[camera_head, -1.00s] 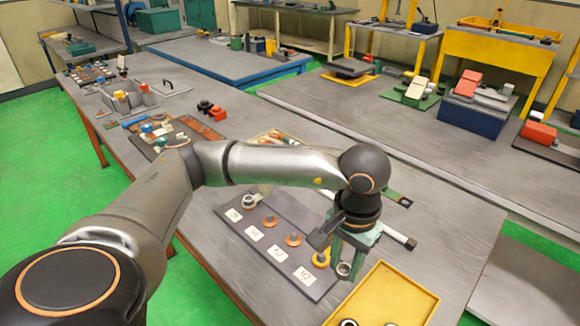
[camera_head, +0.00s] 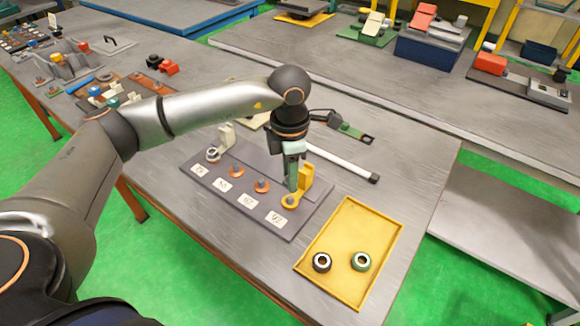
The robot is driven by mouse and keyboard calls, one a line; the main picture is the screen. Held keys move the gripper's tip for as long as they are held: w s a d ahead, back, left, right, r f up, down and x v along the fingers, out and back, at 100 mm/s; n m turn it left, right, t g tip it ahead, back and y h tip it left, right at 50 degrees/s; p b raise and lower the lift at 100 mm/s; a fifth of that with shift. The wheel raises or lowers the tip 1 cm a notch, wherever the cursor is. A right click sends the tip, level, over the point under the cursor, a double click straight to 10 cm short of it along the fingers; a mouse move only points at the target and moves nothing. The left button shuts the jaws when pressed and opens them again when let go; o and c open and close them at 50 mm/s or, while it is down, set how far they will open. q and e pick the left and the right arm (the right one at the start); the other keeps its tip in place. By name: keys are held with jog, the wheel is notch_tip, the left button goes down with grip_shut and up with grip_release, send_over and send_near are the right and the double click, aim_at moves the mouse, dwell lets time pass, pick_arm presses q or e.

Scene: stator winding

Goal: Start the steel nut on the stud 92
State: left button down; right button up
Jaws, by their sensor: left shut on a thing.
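The dark grey plate (camera_head: 216,197) carries a row of studs, each with a white number label in front. I cannot tell whether the thread has caught. The label (camera_head: 276,218) in front of it is too small to read surely. A silver nut (camera_head: 213,154) sits at the leftmost stud. My right gripper is out of view.
A yellow upright block (camera_head: 306,178) stands close beside my gripper. A white rod (camera_head: 342,163) lies behind the plate.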

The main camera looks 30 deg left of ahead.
aim_at(290, 199)
pick_arm(q)
jog(key=n, duration=0.2)
jog(key=w+n, duration=0.1)
jog(key=n, duration=0.2)
jog(key=w+a+f+n, duration=0.1)
jog(key=n, duration=0.2)
jog(key=shift+f+b, duration=2.2)
jog(key=shift+f, duration=1.05)
jog(key=shift+s+f+b, duration=0.15)
jog(key=shift+f+b, duration=0.65)
jog(key=shift+b, duration=0.05)
